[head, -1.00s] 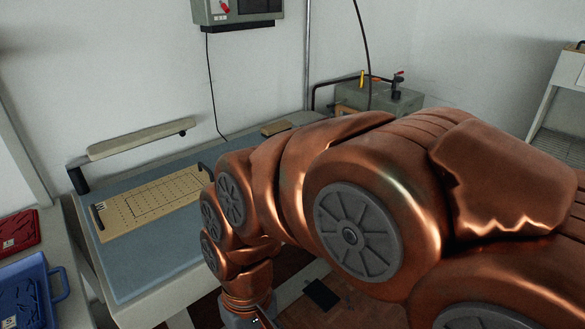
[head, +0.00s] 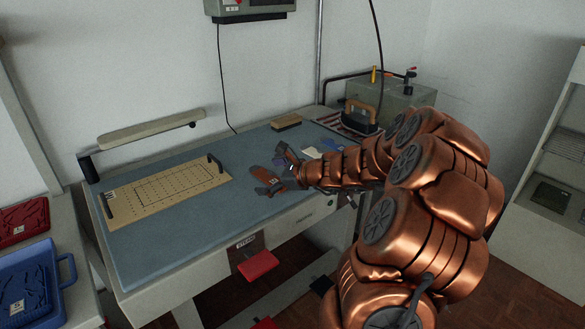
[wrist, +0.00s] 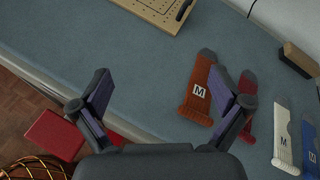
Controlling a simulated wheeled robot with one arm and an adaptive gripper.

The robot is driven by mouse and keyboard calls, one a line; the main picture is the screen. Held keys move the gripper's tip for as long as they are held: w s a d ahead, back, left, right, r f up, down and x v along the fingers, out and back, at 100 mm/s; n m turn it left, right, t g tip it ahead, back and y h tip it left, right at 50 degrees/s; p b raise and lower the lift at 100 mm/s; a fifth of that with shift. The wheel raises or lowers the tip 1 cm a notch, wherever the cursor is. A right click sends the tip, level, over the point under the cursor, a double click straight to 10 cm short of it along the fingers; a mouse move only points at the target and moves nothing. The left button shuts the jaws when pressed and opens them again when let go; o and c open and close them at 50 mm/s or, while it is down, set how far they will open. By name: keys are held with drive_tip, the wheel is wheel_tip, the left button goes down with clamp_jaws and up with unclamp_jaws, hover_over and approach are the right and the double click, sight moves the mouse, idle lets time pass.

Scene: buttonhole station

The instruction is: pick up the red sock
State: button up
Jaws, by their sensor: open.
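The red sock (wrist: 247,86) lies on the blue-grey table top (wrist: 130,38), right of centre in the wrist view, partly hidden behind my right finger. An orange-brown sock (wrist: 200,80) with an "M" label lies just left of it. My gripper (wrist: 161,85) is open and empty above the table, and both socks are nearer its right finger. In the head view my gripper (head: 281,171) is over the table's middle, beside the orange-brown sock (head: 262,177). I cannot make out the red sock in the head view.
A cream sock (wrist: 287,135) and a blue sock (wrist: 310,140) lie right of the red one. A wooden board with handles (head: 165,192) lies on the left of the table. A brush (head: 286,122) and an iron (head: 362,115) stand at the back.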

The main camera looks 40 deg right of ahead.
drive_tip(key=s+d+f+m+h, duration=0.2)
drive_tip(key=d+f+m+h, duration=0.15)
drive_tip(key=d, duration=0.55)
drive_tip(key=s+d+f+m+h, duration=0.25)
drive_tip(key=d+m, duration=0.25)
drive_tip(key=d, duration=0.4)
drive_tip(key=shift+t+y, duration=0.3)
drive_tip(key=shift+p+x, duration=0.7)
drive_tip(key=shift+x, duration=3.05)
drive_tip(key=shift+f, duration=0.15)
drive_tip(key=shift+s, duration=0.1)
drive_tip(key=c, duration=1)
